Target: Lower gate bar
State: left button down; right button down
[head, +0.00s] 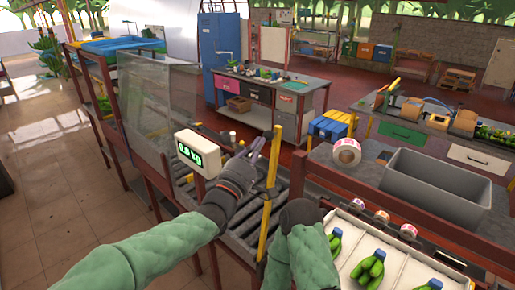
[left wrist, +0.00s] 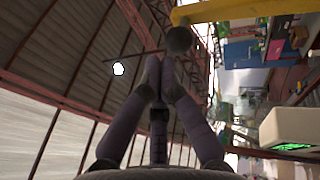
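The yellow gate bar (head: 274,158) stands upright over the roller conveyor (head: 243,222), just right of my left gripper (head: 250,146). A yellow piece continues below it; I cannot tell whether it is bar or post. In the left wrist view a yellow bar (left wrist: 235,9) crosses the top right, with a dark round knob (left wrist: 180,40) just beyond the fingertips. The left gripper's fingers (left wrist: 159,68) come together at the tips with nothing visible between them. They appear apart from the bar. My right arm shows, but its gripper is hidden.
A scale display (head: 197,152) reading 0.0 kg stands close left of my left gripper. A clear panel (head: 158,105) is behind it. At right are a white tray (head: 341,218) with banana bunches, a grey bin (head: 425,190) and a label roll (head: 346,152).

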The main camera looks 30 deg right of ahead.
pick_arm(q)
jog(key=s+a, duration=0.6)
jog(key=a, duration=0.2)
jog(key=shift+a+f+b, duration=0.4)
jog(key=shift+f, duration=0.05)
